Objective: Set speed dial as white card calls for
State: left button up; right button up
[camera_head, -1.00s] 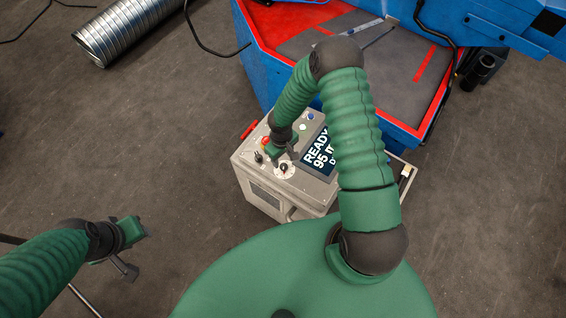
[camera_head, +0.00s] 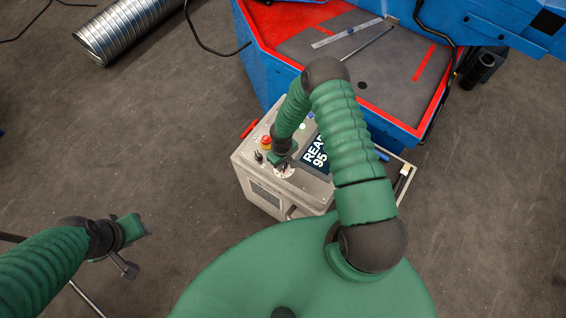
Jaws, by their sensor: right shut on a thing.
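The grey control box (camera_head: 265,190) stands at the centre with knobs on its sloped top. My right gripper (camera_head: 283,164) points down at the box's top and is shut on the speed dial (camera_head: 284,173), whose pale plate shows around the fingertips. The dial's pointer is hidden by the gripper. I cannot make out a white card.
A red emergency button (camera_head: 266,142) and a black knob (camera_head: 258,156) sit close to the dial. A blue machine (camera_head: 262,80) with a red-edged bed stands behind the box. A spiral metal duct (camera_head: 120,30) lies at upper left. The left floor is mostly clear.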

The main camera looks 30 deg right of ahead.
grip_shut()
jog(key=shift+d+n+b, duration=0.1)
jog(key=shift+n+b, duration=0.4)
jog(key=shift+n, duration=0.5)
jog(key=n+b, duration=0.1)
jog(key=n, duration=0.2)
jog(key=shift+w+y, duration=0.1)
jog(key=shift+y, duration=0.3)
jog(key=n+b, duration=0.1)
jog(key=n, duration=0.2)
jog(key=shift+n+g, duration=0.3)
jog(key=shift+n, duration=0.1)
jog(key=shift+w+d+n+b, duration=0.1)
jog(key=shift+n+b, duration=0.5)
jog(key=shift+n, duration=0.6)
jog(key=shift+r, duration=0.1)
jog(key=o, duration=0.8)
grip_release()
jog(key=shift+o, duration=1.3)
